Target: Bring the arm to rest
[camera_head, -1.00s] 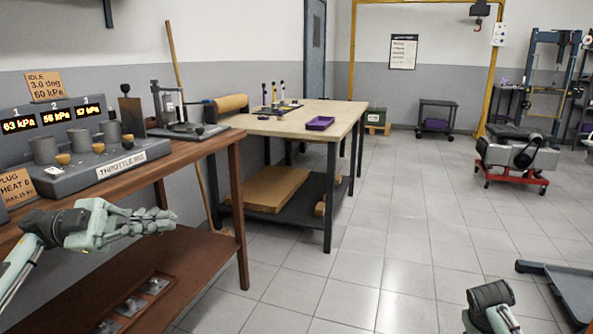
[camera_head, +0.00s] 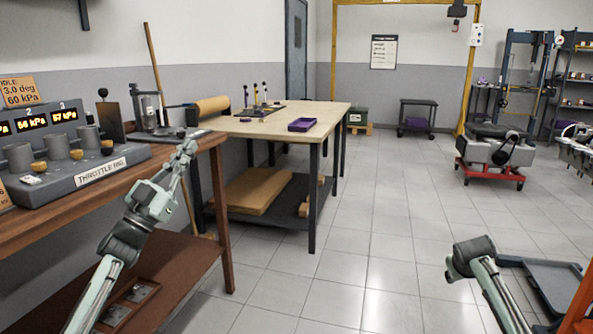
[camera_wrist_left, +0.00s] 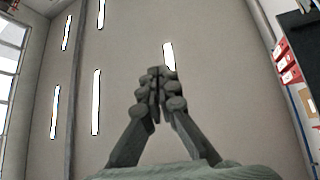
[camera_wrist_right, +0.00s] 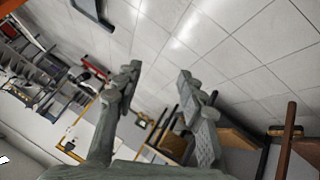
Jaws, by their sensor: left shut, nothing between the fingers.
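My left gripper (camera_head: 187,150) is raised beside the front edge of the brown bench, right of the throttle rig, with its fingers pointing up. In the left wrist view its fingers (camera_wrist_left: 157,75) meet with nothing between them, and the ceiling lights show behind. My right arm (camera_head: 480,270) shows at the lower right of the head view, but its gripper is outside that view. In the right wrist view my right gripper (camera_wrist_right: 160,80) has its fingers spread apart, with nothing between them but floor and distant furniture.
The throttle rig (camera_head: 85,170) stands on the brown bench (camera_head: 70,205) at left. A red engine stand (camera_head: 490,172) is at the right, and a dark tray cart (camera_head: 545,280) sits near my right arm. Tiled floor between is clear.

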